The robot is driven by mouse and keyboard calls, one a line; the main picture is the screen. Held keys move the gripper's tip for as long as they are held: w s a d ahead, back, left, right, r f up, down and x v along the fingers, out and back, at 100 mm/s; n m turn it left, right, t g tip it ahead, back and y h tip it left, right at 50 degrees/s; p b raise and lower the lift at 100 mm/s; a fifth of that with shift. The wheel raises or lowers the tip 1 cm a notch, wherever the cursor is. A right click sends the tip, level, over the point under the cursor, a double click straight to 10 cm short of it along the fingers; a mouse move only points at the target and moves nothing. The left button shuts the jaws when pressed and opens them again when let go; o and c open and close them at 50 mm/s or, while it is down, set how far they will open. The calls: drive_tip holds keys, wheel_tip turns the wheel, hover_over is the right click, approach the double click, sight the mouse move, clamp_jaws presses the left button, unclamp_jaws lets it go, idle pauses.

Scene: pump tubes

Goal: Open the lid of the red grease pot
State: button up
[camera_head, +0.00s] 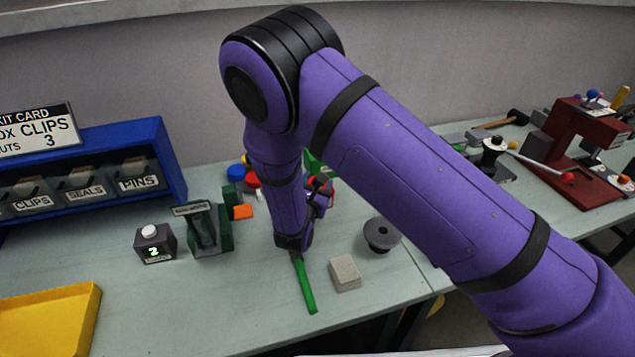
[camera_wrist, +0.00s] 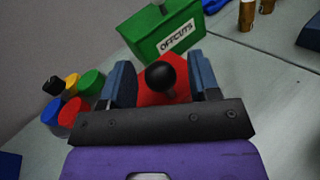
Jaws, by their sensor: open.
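In the wrist view a red body (camera_wrist: 147,97) with a black ball knob (camera_wrist: 160,75) on a short stem stands between my fingers; it appears to be the red grease pot. My gripper (camera_wrist: 163,74) is open, with one blue-grey finger on each side of the knob. A gap shows between the knob and each finger. The lower part of the red body is hidden behind the gripper's black bar. In the head view my arm hides most of this spot.
A green OFFCUTS box (camera_wrist: 160,30) stands just behind. Several coloured round caps, one of them red (camera_wrist: 76,110), sit to the left.

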drive_tip(key=shift+w+d, duration=0.1)
drive_tip(key=shift+w, duration=0.2)
clamp_jaws()
